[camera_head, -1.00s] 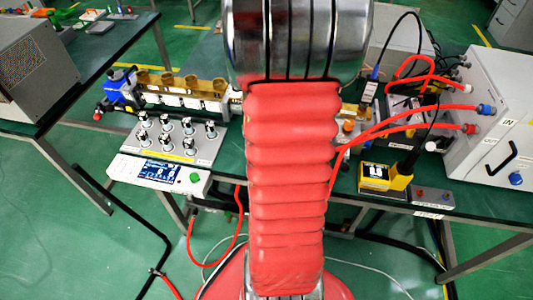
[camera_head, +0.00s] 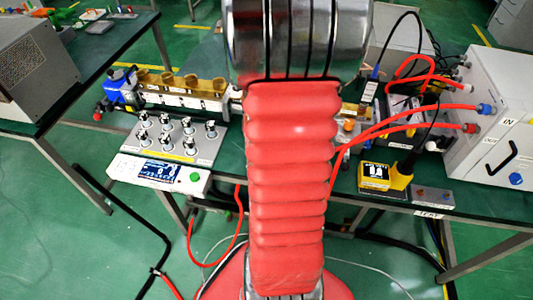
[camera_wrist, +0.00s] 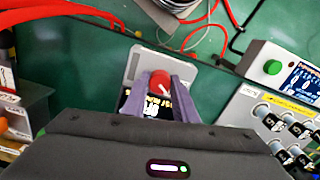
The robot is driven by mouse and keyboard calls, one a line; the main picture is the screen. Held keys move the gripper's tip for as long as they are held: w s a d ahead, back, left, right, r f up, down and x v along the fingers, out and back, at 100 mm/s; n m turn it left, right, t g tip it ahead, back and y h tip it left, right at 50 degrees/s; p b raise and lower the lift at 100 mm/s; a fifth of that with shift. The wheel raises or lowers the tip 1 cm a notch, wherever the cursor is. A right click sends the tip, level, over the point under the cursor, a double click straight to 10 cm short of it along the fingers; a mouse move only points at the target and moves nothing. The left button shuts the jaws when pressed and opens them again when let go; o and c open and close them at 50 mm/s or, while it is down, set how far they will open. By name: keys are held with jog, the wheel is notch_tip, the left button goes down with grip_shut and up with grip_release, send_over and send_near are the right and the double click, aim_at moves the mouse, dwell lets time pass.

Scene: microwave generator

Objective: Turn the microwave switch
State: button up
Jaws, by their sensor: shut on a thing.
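A red round knob (camera_wrist: 160,76) with a white mark stands on a light grey box (camera_wrist: 135,66) in the wrist view. A dark screen with bright characters (camera_wrist: 150,103) sits on the same box, partly covered. My gripper (camera_wrist: 161,86) has its two purple fingers on either side of the knob and is shut on it. In the head view my red arm hides the gripper, the knob and the box.
A white panel with a green button and display (camera_head: 160,173) stands left of my arm, by several black knobs (camera_head: 180,135). Red cables run to a white cabinet (camera_head: 497,110) at right. A yellow meter (camera_head: 386,180) is near the table's front edge.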

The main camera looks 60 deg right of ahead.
jog(key=m, duration=0.5)
jog(key=shift+d, duration=0.1)
dwell(0.4)
jog(key=o, duration=1)
jog(key=shift+o, duration=0.2)
jog(key=shift+r, duration=0.1)
notch_tip(320, 180, up, 14)
jog(key=shift+f, duration=0.25)
dwell(0.4)
